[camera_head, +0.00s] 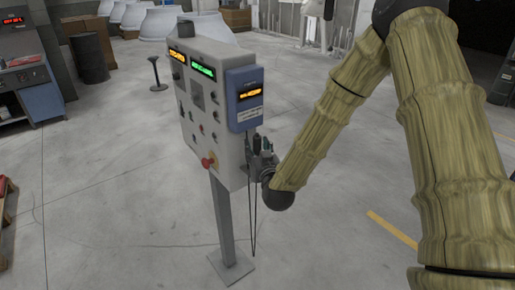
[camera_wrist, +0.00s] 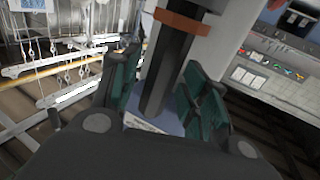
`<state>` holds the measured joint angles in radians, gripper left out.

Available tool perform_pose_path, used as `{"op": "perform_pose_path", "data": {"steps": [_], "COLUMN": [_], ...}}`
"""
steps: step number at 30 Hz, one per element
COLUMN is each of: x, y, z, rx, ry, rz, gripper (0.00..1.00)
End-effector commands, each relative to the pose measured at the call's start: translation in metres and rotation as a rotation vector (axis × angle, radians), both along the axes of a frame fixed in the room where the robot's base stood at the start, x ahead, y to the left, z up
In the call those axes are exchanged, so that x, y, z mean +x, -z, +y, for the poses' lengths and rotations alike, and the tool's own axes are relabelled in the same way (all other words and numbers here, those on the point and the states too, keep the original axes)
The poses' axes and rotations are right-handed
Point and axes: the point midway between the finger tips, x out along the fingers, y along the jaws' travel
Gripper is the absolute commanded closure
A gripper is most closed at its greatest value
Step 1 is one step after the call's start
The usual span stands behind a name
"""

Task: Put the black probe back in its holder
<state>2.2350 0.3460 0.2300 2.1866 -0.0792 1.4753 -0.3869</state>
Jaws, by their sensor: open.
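The black probe (camera_wrist: 170,75) shows in the wrist view as a dark bar with an orange-brown band, standing between the green finger pads of my gripper (camera_wrist: 160,88). The pads are apart, with visible gaps beside the bar; the gripper is open. In the head view my gripper (camera_head: 264,160) is at the lower right side of the grey control panel (camera_head: 208,130), just below the blue meter box (camera_head: 244,98). A dark upright piece (camera_head: 256,143) shows there, probably the probe. Thin dark cables (camera_head: 254,215) hang below. I cannot make out the holder clearly.
The panel stands on a grey post (camera_head: 224,220) with a square floor plate (camera_head: 231,266). A red knob (camera_head: 209,162) sticks out at its lower edge. A small black stand (camera_head: 157,75), a dark barrel (camera_head: 89,58) and large pale hoods (camera_head: 168,23) stand behind. Floor around the post is clear.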

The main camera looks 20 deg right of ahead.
Motion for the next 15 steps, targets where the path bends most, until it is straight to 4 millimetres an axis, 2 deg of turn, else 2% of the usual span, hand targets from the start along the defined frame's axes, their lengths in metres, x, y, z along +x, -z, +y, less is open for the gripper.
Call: {"op": "perform_pose_path", "data": {"steps": [7, 15], "x": [0.000, -0.034], "y": [0.003, 0.007], "z": [0.000, 0.003], "rx": [0.001, 0.000], "ry": [0.000, -0.001], "rz": [0.001, -0.002], "gripper": [0.55, 0.55]}}
